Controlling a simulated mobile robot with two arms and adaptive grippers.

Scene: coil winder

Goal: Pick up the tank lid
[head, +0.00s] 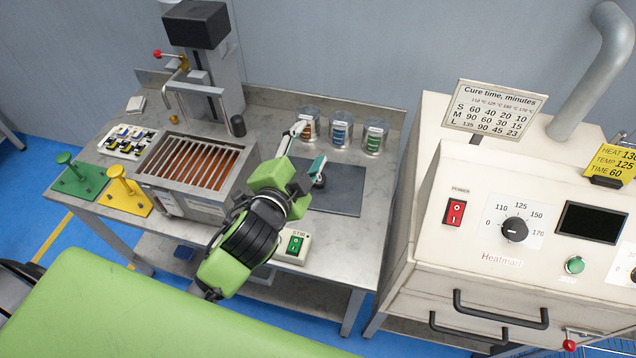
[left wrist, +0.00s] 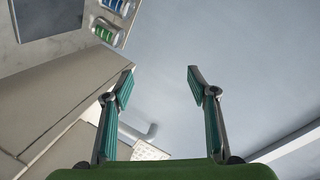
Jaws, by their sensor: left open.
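The open metal tank (head: 211,208) stands mid-table in the head view, with a row of orange-brown bars inside. My right gripper is not in view.
Several jars with coloured coils (head: 341,134) stand behind the plate. A green-switch box (head: 292,247) sits at the table's front. Green (head: 80,183) and yellow (head: 128,200) stands are at left. The large white oven (head: 460,260) stands close on the right.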

